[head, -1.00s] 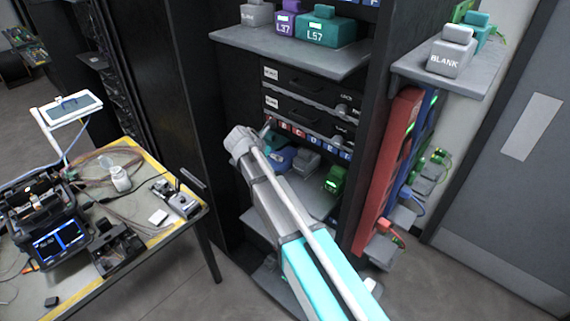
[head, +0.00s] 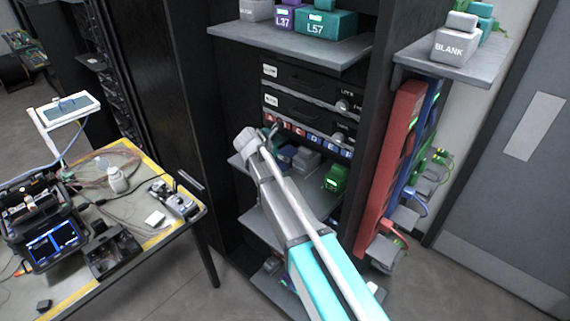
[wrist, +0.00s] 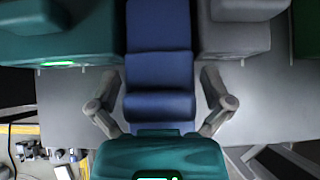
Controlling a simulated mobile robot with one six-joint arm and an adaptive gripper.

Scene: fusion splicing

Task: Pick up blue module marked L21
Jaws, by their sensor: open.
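A blue module (wrist: 160,72) stands upright in the picture in the middle of the wrist view, and its marking cannot be read. It also shows, small and partly covered by my arm, on the rack shelf in the head view (head: 287,154). My gripper (wrist: 160,104) is open, with one finger on each side of the blue module's lower part. Gaps seem to show between fingers and module; I cannot tell whether either touches. In the head view my gripper's fingers are mostly hidden behind my wrist.
A teal module (wrist: 55,35) lies left of the blue one, a grey module (wrist: 232,35) right. Another teal module (wrist: 160,155) with a green light is close below. A green module (head: 336,178) sits farther right on the shelf. A lettered strip (head: 310,140) runs above.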

